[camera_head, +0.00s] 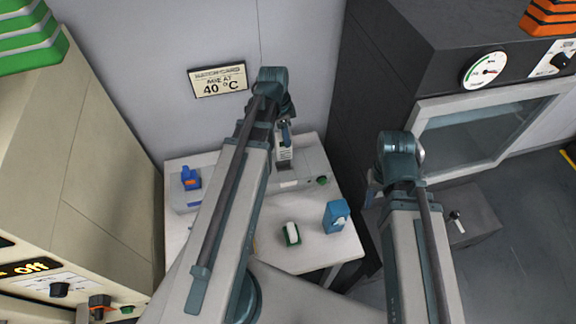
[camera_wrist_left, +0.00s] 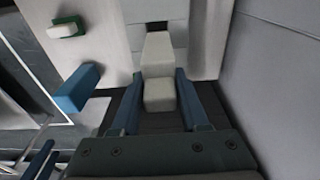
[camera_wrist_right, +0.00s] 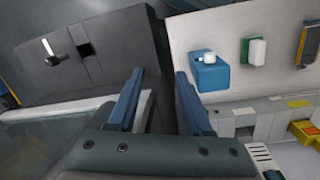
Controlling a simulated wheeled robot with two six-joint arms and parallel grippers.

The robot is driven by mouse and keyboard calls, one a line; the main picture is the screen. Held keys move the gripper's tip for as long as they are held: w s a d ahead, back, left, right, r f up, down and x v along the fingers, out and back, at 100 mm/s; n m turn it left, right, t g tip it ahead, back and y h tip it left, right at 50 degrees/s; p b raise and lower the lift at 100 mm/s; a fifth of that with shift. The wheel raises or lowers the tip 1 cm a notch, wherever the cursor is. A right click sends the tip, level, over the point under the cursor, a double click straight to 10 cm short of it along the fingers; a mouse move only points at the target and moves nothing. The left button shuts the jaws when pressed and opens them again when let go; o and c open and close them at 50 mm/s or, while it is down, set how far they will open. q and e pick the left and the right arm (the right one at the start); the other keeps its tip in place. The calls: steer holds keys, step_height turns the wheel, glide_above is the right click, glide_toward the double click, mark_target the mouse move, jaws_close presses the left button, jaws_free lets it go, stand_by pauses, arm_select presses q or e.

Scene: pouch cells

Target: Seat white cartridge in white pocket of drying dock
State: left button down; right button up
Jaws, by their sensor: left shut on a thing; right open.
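The white cartridge (camera_wrist_left: 158,50) is between the fingers of my left gripper (camera_wrist_left: 160,78), which is shut on it. In the head view the cartridge (camera_head: 284,154) is upright at the grey drying dock (camera_head: 310,160) at the back of the table. My left arm hides part of the dock. In the left wrist view a dark slot (camera_wrist_left: 153,27) shows beyond the cartridge. I cannot tell whether the cartridge touches the dock. My right gripper (camera_wrist_right: 157,90) is open and empty, right of the table.
A blue box (camera_head: 337,216) with a white top and a green holder (camera_head: 291,234) with a white block stand on the white table (camera_head: 318,252). A blue item (camera_head: 189,178) sits at the dock's left. A dark oven (camera_head: 385,70) stands right, a beige cabinet (camera_head: 90,170) left.

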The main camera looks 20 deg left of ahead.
mark_target(285, 155)
arm_select(q)
steer(key=shift+s+f, duration=0.15)
steer(key=shift+s, duration=0.05)
step_height(285, 155, down, 10)
steer(key=b, duration=1)
steer(key=shift+r, duration=0.2)
steer(key=shift+f, duration=0.1)
steer(key=shift+c, duration=2.1)
jaws_free()
steer(key=r+p, duration=0.8)
steer(key=a+r+p, duration=0.1)
steer(key=r+p, duration=0.3)
steer(key=shift+s+a+r, duration=0.1)
steer(key=shift+s+r, duration=0.05)
steer(key=shift+s, duration=0.25)
